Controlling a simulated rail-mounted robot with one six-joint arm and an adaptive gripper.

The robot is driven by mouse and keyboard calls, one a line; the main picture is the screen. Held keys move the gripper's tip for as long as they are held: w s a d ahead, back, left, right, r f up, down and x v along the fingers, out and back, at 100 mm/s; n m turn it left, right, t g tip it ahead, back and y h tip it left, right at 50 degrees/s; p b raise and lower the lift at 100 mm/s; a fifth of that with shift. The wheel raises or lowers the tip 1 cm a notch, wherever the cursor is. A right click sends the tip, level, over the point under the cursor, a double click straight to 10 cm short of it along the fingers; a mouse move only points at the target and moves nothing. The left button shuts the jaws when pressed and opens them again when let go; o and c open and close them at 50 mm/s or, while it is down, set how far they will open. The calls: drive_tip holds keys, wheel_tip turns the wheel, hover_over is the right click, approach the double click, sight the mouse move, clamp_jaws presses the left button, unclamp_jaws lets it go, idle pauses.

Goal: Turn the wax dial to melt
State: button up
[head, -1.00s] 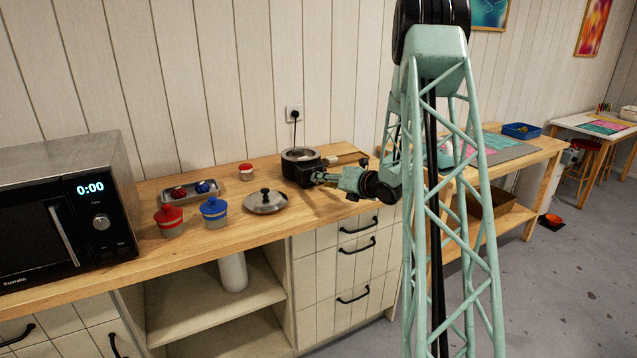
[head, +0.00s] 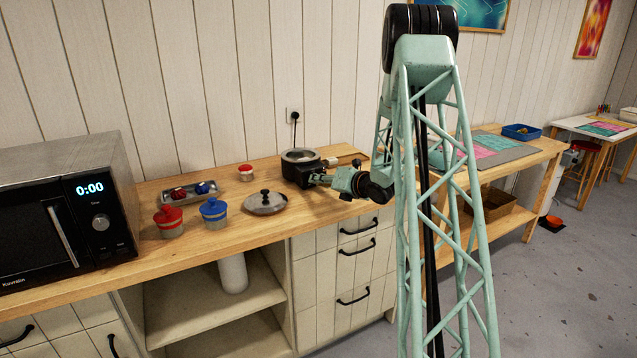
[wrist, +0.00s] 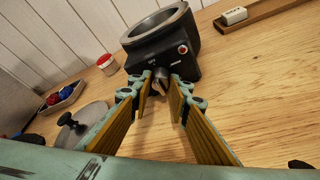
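The wax melter (head: 297,170) is a black pot with a metal rim, standing on the wooden counter near the wall. It also shows at the top of the wrist view (wrist: 165,40). In the head view my gripper (head: 312,180) is at the melter's front, and the dial is hidden.
A metal lid with a black knob (head: 265,202) lies left of my gripper. A red jar (head: 169,222), a blue jar (head: 214,213) and a tray (head: 184,198) stand further left, by the microwave (head: 60,215). A wooden holder with a white block (wrist: 234,17) lies right of the melter.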

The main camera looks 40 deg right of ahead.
drive_tip(key=shift+m+b, duration=0.4)
drive_tip(key=shift+b, duration=0.05)
drive_tip(key=shift+c, duration=0.2)
drive_tip(key=shift+d+f+m+t+y+b, duration=0.1)
drive_tip(key=shift+f+m+t+y+b, duration=0.1)
drive_tip(key=shift+m+t+y+b, duration=0.35)
drive_tip(key=shift+m+t+y, duration=0.35)
drive_tip(key=shift+m+y, duration=0.3)
drive_tip(key=shift+m, duration=1.1)
drive_tip(key=o, duration=0.9)
drive_tip(key=shift+c, duration=0.2)
drive_tip(key=shift+s+r, duration=0.1)
drive_tip(key=shift+s, duration=0.1)
drive_tip(key=shift+v, duration=5.85)
